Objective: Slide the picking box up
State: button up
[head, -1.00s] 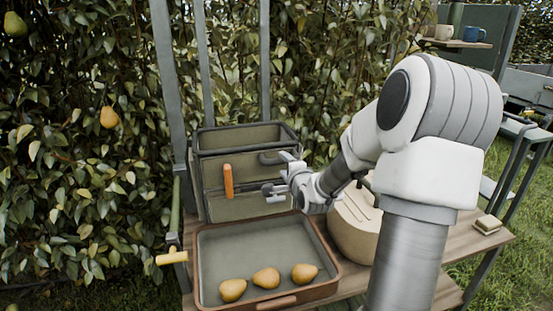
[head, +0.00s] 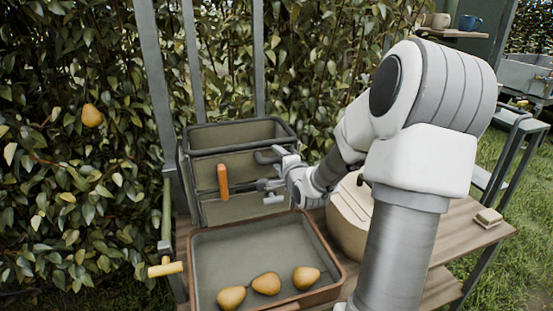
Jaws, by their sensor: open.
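The picking box (head: 240,136) is an open-topped bin with a dark rim and grey-green walls, set against upright metal rails behind the tray. An orange upright handle (head: 223,182) and a dark curved handle (head: 267,156) are on its front. My gripper (head: 268,190) is open in front of the box's right front, its fingers pointing left toward the box, just right of the orange handle. Whether a finger touches the box or the dark handle I cannot tell.
A brown-rimmed tray (head: 332,262) with three pears (head: 265,283) lies in front of the box. A rounded beige container (head: 350,215) stands right of it, partly behind my arm. A yellow-handled lever (head: 166,269) juts out at left. A pear (head: 92,115) hangs in the hedge.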

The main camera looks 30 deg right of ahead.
grip_shut()
dwell(1.4)
